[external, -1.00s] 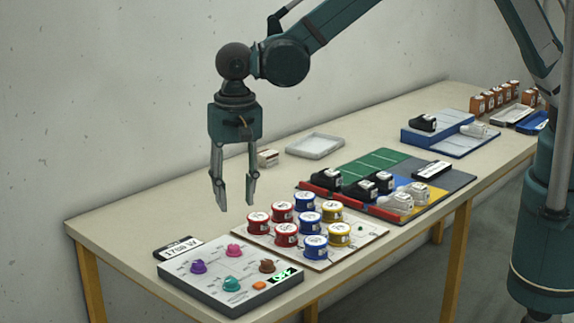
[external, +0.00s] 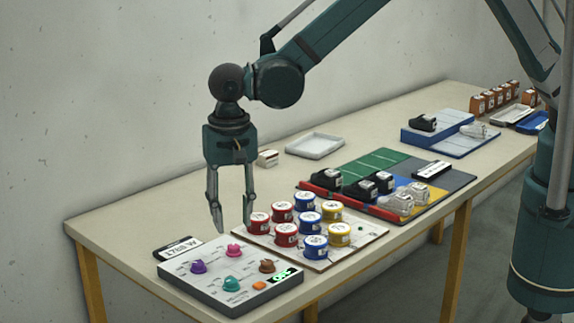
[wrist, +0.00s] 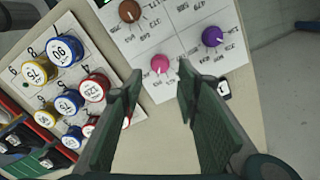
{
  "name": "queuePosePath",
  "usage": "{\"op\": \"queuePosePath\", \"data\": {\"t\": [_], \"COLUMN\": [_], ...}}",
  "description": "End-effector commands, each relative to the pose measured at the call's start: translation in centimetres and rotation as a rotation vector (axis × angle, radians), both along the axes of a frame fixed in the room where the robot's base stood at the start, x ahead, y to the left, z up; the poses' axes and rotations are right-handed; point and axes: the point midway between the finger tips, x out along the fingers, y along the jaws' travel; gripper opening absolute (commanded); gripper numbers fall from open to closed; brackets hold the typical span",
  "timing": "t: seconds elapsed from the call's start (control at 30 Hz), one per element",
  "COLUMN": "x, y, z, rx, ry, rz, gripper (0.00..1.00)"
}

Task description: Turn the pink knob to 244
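The pink knob (external: 233,250) sits on the far part of a grey and white control panel (external: 210,283) at the near left of the table. My gripper (external: 231,230) points down above the panel's far edge, open and empty. In the wrist view the pink knob (wrist: 160,64) lies just ahead of the gap between my open fingertips (wrist: 157,82), not touched by them. A small green display (external: 282,274) is on the panel; its digits are too small to read.
Purple (external: 198,266), teal (external: 232,284) and brown (external: 267,266) knobs and an orange button (external: 259,286) share the panel. A board of red, blue and yellow round pieces (external: 314,246) stands close on the right. A label plate (external: 178,249) lies behind the panel.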

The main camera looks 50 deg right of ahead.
Motion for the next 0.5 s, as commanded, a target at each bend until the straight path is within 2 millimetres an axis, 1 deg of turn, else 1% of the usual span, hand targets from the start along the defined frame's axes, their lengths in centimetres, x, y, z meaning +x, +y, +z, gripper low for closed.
{"op": "queuePosePath", "data": {"t": [0.3, 0.5], "x": [0.0, 0.0], "y": [0.0, 0.0], "z": [-3.8, -5.5], "rx": [0.0, 0.0], "ry": [0.0, 0.0], "rz": [0.0, 0.0], "gripper": [0.32, 0.32]}}
